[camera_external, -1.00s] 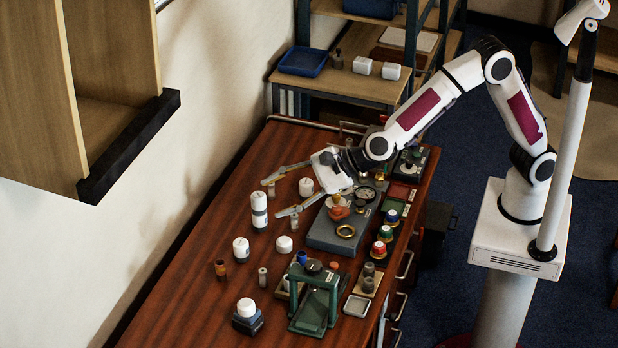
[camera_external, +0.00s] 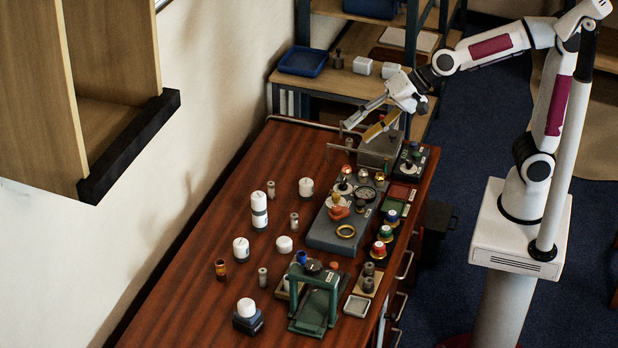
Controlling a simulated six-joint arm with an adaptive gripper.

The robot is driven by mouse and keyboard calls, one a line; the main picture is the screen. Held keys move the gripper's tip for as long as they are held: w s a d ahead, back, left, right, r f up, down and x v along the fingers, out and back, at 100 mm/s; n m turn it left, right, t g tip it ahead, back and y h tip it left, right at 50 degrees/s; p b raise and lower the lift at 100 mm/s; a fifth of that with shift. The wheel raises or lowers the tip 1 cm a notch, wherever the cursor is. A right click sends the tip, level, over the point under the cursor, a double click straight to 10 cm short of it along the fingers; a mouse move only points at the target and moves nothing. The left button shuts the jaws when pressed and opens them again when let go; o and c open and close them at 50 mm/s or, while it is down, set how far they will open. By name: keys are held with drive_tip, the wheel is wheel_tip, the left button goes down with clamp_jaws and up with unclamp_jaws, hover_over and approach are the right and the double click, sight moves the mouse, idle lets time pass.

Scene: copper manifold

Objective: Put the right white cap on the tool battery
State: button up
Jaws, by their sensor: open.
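Two small white block-like pieces stand on the wooden shelf at the back; the right one (camera_external: 391,70) is probably the right white cap, beside the left one (camera_external: 362,65). A dark blue block (camera_external: 248,324) with a white round top stands at the front left of the bench; it may be the tool battery, but I cannot be sure. My gripper (camera_external: 354,135) is open and empty above the bench's far end, its fingers pointing down and left.
Several white round pieces, such as one (camera_external: 306,187), stand on the bench (camera_external: 190,290). A grey plate (camera_external: 322,237) with fittings, a green press (camera_external: 315,305) and coloured knobs crowd its right side. A blue tray (camera_external: 303,61) sits on the shelf's left.

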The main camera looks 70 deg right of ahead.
drive_tip(key=s+d+f+n+g+h, duration=0.1)
drive_tip(key=s+d+f+n+h, duration=0.1)
drive_tip(key=s+d, duration=0.7)
drive_tip(key=s+d+f+n+g+h, duration=0.2)
drive_tip(key=s+d+n, duration=0.4)
drive_tip(key=s+d, duration=0.4)
drive_tip(key=s+f, duration=0.1)
drive_tip(key=s, duration=0.2)
drive_tip(key=shift+f+n+h, duration=0.4)
